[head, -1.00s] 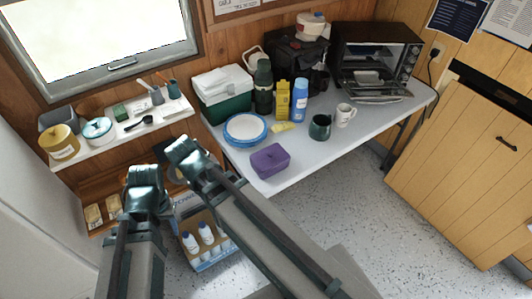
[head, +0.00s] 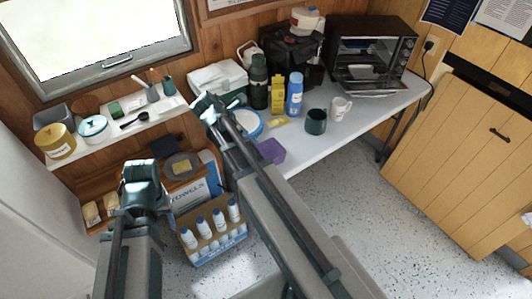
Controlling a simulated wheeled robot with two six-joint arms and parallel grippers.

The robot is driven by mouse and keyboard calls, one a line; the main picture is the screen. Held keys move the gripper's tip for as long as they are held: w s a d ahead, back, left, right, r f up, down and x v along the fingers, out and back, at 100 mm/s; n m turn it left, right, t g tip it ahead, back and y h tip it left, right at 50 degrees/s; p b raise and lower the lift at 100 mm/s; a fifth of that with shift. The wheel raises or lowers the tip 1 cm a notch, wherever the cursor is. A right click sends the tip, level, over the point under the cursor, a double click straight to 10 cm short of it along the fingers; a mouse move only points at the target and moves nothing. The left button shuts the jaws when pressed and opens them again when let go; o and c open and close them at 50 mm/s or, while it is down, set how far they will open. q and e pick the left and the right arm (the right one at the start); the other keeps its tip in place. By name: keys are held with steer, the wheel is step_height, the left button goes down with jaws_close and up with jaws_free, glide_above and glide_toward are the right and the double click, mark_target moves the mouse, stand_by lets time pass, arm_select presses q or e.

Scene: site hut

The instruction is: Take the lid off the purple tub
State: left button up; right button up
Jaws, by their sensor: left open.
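The purple tub (head: 272,151) stands on the white table near its front left edge. The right arm covers its left part, and its lid cannot be told apart from its body. My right gripper (head: 203,104) is up and left of the tub, in front of the cool box in the picture. Whether its jaws are open or shut is not clear. My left gripper (head: 140,172) is at the lower left, well apart from the tub, open and with nothing seen in it.
A blue-rimmed dish (head: 252,124), partly hidden by the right arm, is behind the tub. A yellow packet (head: 279,122), dark green mug (head: 316,121) and white mug (head: 341,108) stand nearby. Table front right of the tub is bare. A bottle crate (head: 212,246) is on the floor.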

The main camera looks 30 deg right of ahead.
steer(key=b, duration=0.6)
glide_toward(266, 148)
steer(key=x, duration=0.3)
steer(key=shift+s+a+f, duration=0.1)
steer(key=shift+s+f, duration=0.05)
steer(key=shift+s, duration=0.1)
steer(key=shift+d+f, duration=0.1)
steer(key=shift+d, duration=0.1)
steer(key=b+x, duration=0.2)
steer(key=x, duration=0.1)
steer(key=b+x, duration=0.1)
steer(key=b, duration=0.1)
steer(key=shift+w+f, duration=0.2)
steer(key=shift+w, duration=0.15)
steer(key=shift+d+f+b, duration=0.3)
steer(key=shift+b, duration=0.05)
steer(key=shift+r, duration=0.1)
jaws_close()
